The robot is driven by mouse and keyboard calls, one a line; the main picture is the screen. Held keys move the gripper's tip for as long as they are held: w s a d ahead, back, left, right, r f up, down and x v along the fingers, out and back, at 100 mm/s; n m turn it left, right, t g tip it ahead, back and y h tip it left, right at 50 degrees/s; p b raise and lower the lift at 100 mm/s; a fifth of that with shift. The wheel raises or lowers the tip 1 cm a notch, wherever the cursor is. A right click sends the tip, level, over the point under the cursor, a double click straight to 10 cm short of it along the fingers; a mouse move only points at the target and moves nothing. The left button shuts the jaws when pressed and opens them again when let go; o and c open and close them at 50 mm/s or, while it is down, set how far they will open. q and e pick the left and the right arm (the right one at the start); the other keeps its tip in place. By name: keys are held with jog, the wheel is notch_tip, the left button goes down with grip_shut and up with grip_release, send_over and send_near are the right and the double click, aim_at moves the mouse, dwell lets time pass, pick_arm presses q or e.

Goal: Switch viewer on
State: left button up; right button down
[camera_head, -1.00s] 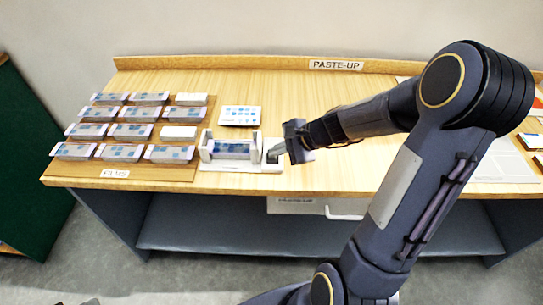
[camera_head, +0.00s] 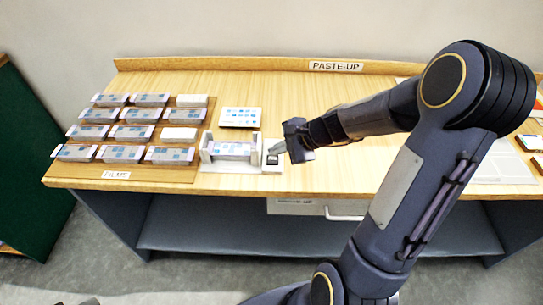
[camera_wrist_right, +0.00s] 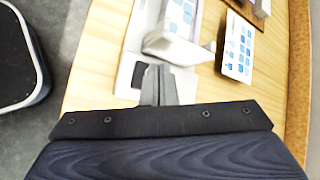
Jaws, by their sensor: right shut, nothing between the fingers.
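The viewer (camera_head: 222,166) is a white stand on the table, left of centre, with a film strip (camera_head: 232,150) across it. The strip's panel looks bright, with pale blue squares. A small dark switch (camera_head: 272,160) sits at the right end of the viewer's base. In the right wrist view the dark switch (camera_wrist_right: 139,74) shows beside the fingertips, on the white base (camera_wrist_right: 125,80). My right gripper (camera_head: 277,149) is shut and empty, its tips just above and beside the switch; whether they touch it I cannot tell. My left gripper is not in view.
Rows of film boxes (camera_head: 120,153) lie on a wooden board left of the viewer. A card with blue squares (camera_head: 240,117) lies behind it. A "PASTE-UP" label (camera_head: 336,67) is on the back ledge. The table's middle is clear.

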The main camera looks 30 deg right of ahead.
aim_at(277, 160)
jog(key=shift+r, duration=0.1)
notch_tip(277, 160, up, 6)
jog(key=p, duration=0.5)
dwell(0.4)
jog(key=s+a+r+n, duration=0.6)
jog(key=s+r+n, duration=0.1)
jog(key=s+n, duration=0.1)
jog(key=s+a+n+g+h, duration=0.1)
jog(key=s+a+n+h, duration=0.1)
jog(key=s+n, duration=0.7)
jog(key=s, duration=0.4)
jog(key=shift+s+r, duration=0.15)
jog(key=shift+r, duration=0.1)
